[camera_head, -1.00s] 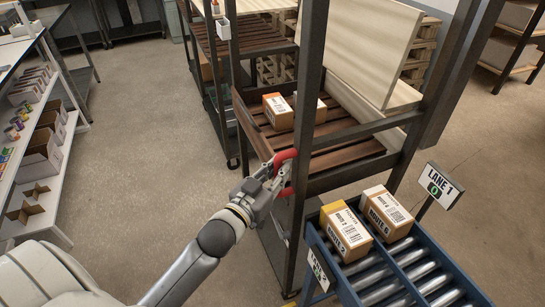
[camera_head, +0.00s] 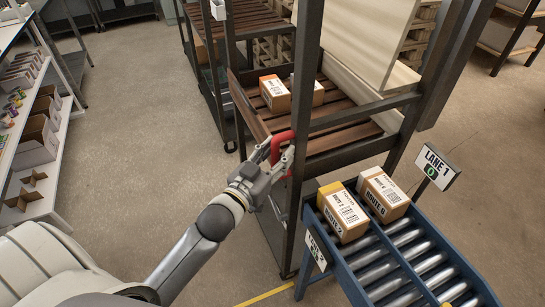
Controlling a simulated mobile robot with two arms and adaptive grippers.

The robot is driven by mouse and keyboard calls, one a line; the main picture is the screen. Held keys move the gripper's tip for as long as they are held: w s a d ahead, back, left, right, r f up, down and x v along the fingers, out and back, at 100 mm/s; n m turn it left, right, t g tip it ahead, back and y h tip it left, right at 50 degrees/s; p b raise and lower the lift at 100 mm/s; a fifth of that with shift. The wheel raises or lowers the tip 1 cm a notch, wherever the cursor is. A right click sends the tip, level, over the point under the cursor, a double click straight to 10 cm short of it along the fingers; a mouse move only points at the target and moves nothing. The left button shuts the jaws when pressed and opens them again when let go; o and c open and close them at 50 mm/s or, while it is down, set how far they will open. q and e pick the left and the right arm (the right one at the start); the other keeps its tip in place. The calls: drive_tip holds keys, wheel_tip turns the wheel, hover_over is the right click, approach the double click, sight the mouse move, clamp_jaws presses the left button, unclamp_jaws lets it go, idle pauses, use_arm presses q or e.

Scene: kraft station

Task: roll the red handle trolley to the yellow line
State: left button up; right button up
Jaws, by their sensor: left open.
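The trolley is a tall dark metal frame (camera_head: 304,130) with a brown slatted wooden shelf (camera_head: 350,116). Its red handle (camera_head: 280,147) is on the near upright post. My left gripper (camera_head: 276,157) is at the red handle, its fingers around or beside it; they hide part of the handle, and I cannot tell whether they touch it. The jaws are open. The yellow line (camera_head: 265,296) shows as a short strip on the floor at the bottom, between the trolley's foot and the conveyor leg. My right gripper is out of view.
A blue roller conveyor (camera_head: 395,262) with two cartons (camera_head: 343,212) and a LANE 1 sign (camera_head: 437,166) stands close on the right. Boxes (camera_head: 276,94) lie on the trolley shelf. Another slatted rack (camera_head: 245,18) stands behind. The floor (camera_head: 150,120) at left is clear up to white shelving (camera_head: 42,165).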

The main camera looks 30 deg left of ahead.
use_arm(q)
drive_tip(key=s+a, duration=0.1)
drive_tip(key=s, duration=1.1)
drive_tip(key=shift+a, duration=0.15)
drive_tip(key=s+f+g+y, duration=0.1)
drive_tip(key=s+f+g, duration=0.15)
drive_tip(key=f, duration=0.95)
drive_tip(key=s+a+f+g, duration=0.1)
drive_tip(key=f+g, duration=0.2)
drive_tip(key=f, duration=0.9)
drive_tip(key=s+f+g+y, duration=0.1)
drive_tip(key=s+f+g, duration=0.1)
drive_tip(key=f, duration=1)
drive_tip(key=s+d+f+m+g, duration=0.1)
drive_tip(key=s+f+g, duration=0.8)
drive_tip(key=s+f, duration=1.3)
drive_tip(key=s, duration=0.4)
drive_tip(key=shift+s+f, duration=0.15)
drive_tip(key=shift+d, duration=0.1)
